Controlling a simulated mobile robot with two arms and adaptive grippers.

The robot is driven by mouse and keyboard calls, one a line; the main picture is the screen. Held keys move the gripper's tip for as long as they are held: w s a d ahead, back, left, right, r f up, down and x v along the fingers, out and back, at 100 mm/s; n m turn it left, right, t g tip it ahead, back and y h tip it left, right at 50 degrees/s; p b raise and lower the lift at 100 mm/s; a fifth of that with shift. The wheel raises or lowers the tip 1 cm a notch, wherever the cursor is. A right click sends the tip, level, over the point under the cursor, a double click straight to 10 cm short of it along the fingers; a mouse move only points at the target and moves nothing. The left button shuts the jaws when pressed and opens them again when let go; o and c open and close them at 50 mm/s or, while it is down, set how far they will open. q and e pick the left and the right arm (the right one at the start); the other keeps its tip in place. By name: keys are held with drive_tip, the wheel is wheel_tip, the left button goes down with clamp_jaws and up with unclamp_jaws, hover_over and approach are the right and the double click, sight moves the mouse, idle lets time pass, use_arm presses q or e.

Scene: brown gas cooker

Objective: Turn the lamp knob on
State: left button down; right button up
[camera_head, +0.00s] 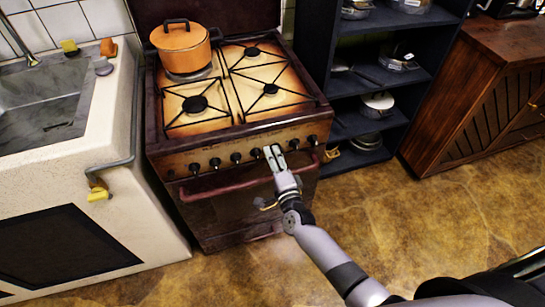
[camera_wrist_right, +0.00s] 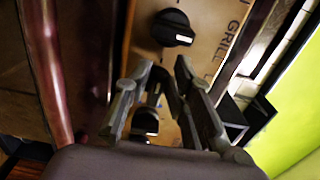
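The brown gas cooker (camera_head: 200,215) has a row of dark knobs (camera_head: 236,157) along its front panel. My right gripper (camera_head: 273,156) is at this panel, in front of the right part of the row, and covers part of it. In the right wrist view its two fingers (camera_wrist_right: 163,65) stand apart, open. A dark knob (camera_wrist_right: 145,122) shows low between them; I cannot tell if they touch it. Another black knob (camera_wrist_right: 172,27) is beyond the fingertips, beside the word GRILL. I cannot read which knob is the lamp knob. My left gripper is not in view.
A red handle bar (camera_head: 225,187) runs across the cooker front below the knobs. An orange pot (camera_head: 180,50) stands on the back left of the hob. A sink counter (camera_head: 130,215) is at left, dark shelves (camera_head: 335,95) at right. The floor in front is clear.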

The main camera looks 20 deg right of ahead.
drive_tip(key=shift+o, duration=0.3)
drive_tip(key=shift+w, duration=0.15)
drive_tip(key=shift+s, duration=0.35)
drive_tip(key=s, duration=1.1)
drive_tip(key=shift+s+d, duration=0.2)
drive_tip(key=shift+d, duration=0.05)
